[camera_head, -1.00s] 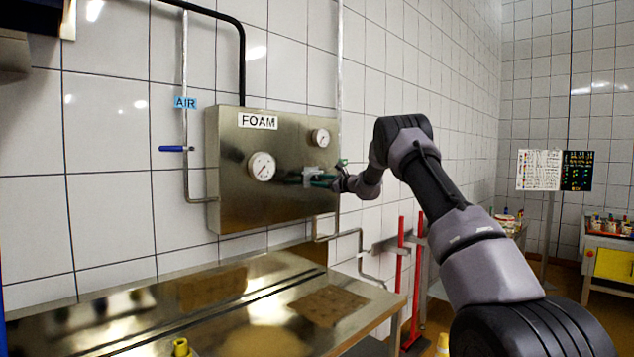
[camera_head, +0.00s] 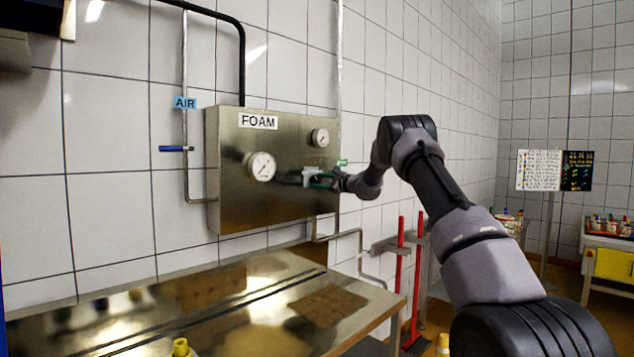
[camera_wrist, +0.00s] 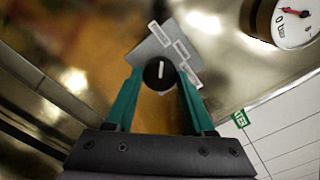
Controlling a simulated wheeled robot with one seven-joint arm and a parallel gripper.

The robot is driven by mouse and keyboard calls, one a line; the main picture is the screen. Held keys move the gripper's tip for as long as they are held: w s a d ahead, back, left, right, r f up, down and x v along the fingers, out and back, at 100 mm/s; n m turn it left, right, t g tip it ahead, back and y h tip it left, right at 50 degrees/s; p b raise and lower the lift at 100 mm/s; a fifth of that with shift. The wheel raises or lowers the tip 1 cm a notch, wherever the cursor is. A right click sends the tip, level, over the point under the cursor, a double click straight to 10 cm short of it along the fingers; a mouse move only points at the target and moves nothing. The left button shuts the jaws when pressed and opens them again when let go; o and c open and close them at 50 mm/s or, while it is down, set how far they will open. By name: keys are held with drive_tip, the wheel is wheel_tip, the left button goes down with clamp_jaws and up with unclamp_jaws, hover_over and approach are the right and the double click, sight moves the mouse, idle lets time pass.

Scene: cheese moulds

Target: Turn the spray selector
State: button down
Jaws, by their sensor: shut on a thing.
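The spray selector (camera_wrist: 159,74) is a round black knob with a white pointer line, set on a grey plate (camera_wrist: 187,46) with several small white labels. In the wrist view my gripper (camera_wrist: 160,80) has its two green fingers on either side of the knob, shut on it. The pointer line runs nearly straight up and down in that view. In the head view my gripper (camera_head: 325,179) is at the front of the steel FOAM box (camera_head: 230,195), below the right gauge. The knob itself is too small and covered to make out there. The label wording is unreadable.
Two round gauges sit on the box, a left one (camera_head: 261,166) and a right one (camera_head: 320,138). A blue-handled AIR valve (camera_head: 175,149) is on the pipe at left. A steel table (camera_head: 225,300) stands below. Red-handled tools (camera_head: 400,270) hang at right.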

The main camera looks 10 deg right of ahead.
drive_tip(key=shift+c, duration=1.3)
unclamp_jaws()
drive_tip(key=shift+a, duration=0.15)
drive_tip(key=shift+s+d, duration=0.15)
drive_tip(key=shift+d, duration=0.1)
drive_tip(key=v, duration=1)
drive_tip(key=shift+s, duration=0.2)
drive_tip(key=shift+r, duration=0.1)
